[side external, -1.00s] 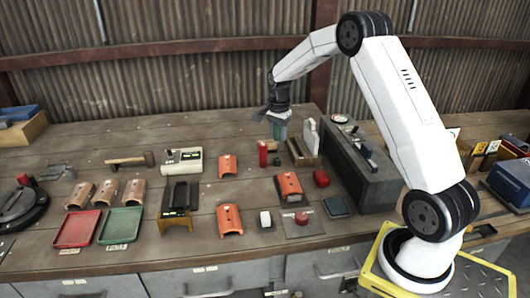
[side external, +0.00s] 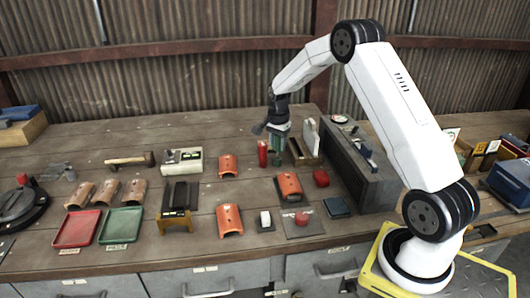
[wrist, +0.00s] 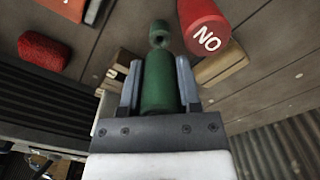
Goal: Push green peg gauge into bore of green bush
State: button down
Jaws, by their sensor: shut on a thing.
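The green peg gauge (wrist: 158,82) is between the two fingers of my gripper (wrist: 158,85) in the wrist view, with a narrower green end (wrist: 158,33) pointing away from me. In the side view my gripper (side external: 279,125) points down and is shut on the gauge, whose green lower part (side external: 277,158) shows below the fingers. I cannot tell if that lower end touches anything. I cannot pick out the green bush with certainty.
A red cylinder marked NO (wrist: 203,27) stands close beside the gauge; it also shows in the side view (side external: 262,153). A wooden block (wrist: 222,66) is near the right finger. Orange half-shells (side external: 289,186), a red box (side external: 321,178) and a grey block (side external: 360,165) are nearby.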

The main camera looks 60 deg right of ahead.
aim_at(278, 151)
jog(key=shift+f, duration=1.65)
dwell(1.8)
jog(key=c, duration=0.5)
grip_release()
jog(key=shift+c, duration=0.2)
jog(key=o, duration=0.5)
jog(key=shift+o, duration=0.2)
jog(key=shift+r, duration=0.15)
jog(key=shift+r, duration=2.85)
jog(key=shift+a, duration=0.15)
